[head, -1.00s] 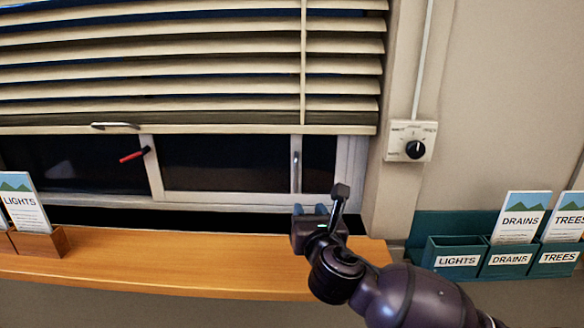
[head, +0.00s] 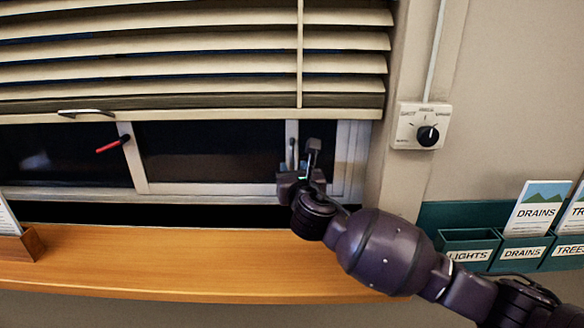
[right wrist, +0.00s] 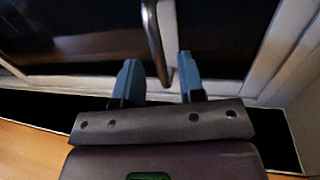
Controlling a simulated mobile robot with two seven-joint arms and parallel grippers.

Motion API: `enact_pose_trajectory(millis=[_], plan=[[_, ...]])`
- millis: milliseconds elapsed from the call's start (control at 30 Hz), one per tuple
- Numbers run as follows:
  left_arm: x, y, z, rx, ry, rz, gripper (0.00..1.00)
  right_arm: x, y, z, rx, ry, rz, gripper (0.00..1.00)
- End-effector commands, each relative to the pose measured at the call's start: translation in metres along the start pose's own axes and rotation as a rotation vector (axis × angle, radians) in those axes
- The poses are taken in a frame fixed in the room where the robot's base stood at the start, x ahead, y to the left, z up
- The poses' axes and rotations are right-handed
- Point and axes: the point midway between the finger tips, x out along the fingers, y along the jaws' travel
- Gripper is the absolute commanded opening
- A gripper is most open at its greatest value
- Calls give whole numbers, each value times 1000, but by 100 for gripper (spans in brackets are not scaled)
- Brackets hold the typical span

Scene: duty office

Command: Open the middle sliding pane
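The window's middle pane (head: 210,150) is dark glass in a pale frame below the blind. A grey upright bar handle (head: 292,150) stands on the stile at its right end. My right gripper (head: 299,172) is at the lower part of this handle. In the right wrist view, its two blue fingers (right wrist: 158,68) are apart, and the handle (right wrist: 153,35) comes down between them in the picture. The fingers do not look closed on it, and I cannot tell how deep it sits between them. My left gripper is not in view.
A slatted blind (head: 190,65) hangs over the upper window. A red lever (head: 113,144) sits on the left stile. A wooden sill (head: 150,255) runs below. A dial box (head: 420,126) and a teal leaflet rack (head: 470,240) are on the right wall.

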Motion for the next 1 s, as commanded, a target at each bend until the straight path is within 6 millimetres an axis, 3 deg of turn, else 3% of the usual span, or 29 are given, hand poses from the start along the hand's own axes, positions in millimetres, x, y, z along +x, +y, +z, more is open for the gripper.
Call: enact_pose_trajectory(millis=[233,600,633,867,1000], plan=[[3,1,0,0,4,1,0,23,0,-1,0,1,-1,36],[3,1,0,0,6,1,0,26,0,0,1,0,0,36],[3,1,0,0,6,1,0,26,0,0,0,0,0,35],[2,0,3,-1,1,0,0,26,0,0,0,0,0,0],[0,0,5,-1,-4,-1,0,26,0,0,0,0,0,0]])
